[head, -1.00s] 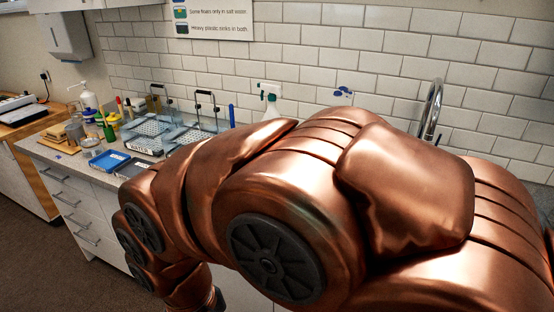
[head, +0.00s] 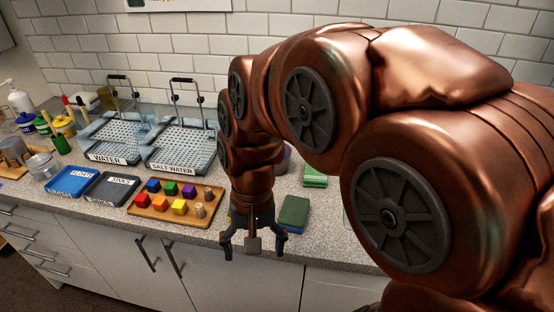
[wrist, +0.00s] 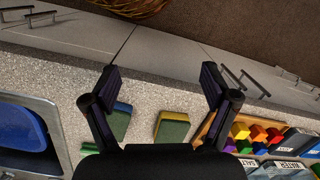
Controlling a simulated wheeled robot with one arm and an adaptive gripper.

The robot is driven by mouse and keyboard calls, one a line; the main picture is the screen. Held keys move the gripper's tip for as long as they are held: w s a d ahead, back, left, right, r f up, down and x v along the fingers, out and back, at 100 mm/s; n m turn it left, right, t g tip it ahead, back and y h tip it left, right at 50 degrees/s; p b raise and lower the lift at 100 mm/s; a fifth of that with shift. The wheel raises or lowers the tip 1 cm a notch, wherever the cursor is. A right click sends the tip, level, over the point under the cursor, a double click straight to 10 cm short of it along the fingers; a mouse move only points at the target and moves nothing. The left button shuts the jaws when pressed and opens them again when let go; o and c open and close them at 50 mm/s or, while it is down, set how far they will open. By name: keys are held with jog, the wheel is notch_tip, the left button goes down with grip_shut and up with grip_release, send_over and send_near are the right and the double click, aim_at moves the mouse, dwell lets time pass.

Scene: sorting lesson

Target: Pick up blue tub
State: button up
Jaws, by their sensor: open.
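A blue rounded tub (wrist: 22,128) shows at the left edge of the wrist view, inside a metal sink basin (wrist: 54,108); part of it is cut off. In the head view my arm hides the sink area, and I cannot see this tub there. My gripper (head: 254,246) points down at the counter's front edge, open and empty. In the wrist view its two fingers (wrist: 158,78) are spread wide, well to the right of the tub and apart from it.
Green-topped sponges (head: 293,213) lie near my gripper. A wooden tray (head: 133,208) of coloured blocks, blue (head: 71,181) and dark (head: 112,187) sorting trays, and two clear tanks labelled WATER (head: 88,155) and SALT WATER (head: 155,165) stand to its left. Cabinet doors are below.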

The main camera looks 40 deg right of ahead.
jog(key=shift+o, duration=0.8)
jog(key=w+d+r+m, duration=0.1)
jog(key=w+d+m, duration=0.2)
jog(key=w, duration=0.3)
jog(key=shift+w+m+t+y, duration=0.15)
jog(key=shift+m+t+y, duration=0.2)
jog(key=shift+m, duration=0.45)
jog(key=w+d+m+t+y, duration=0.1)
jog(key=w+d+m+t, duration=0.1)
jog(key=w+d+m, duration=0.85)
jog(key=w+d+m+t, duration=0.2)
jog(key=w+d+m, duration=0.45)
jog(key=d, duration=0.65)
jog(key=p+x, duration=0.1)
jog(key=x, duration=0.5)
jog(key=shift+p, duration=0.35)
jog(key=shift+w+a+f, duration=0.1)
jog(key=shift+w+f, duration=0.05)
jog(key=shift+f, duration=0.35)
jog(key=c, duration=0.5)
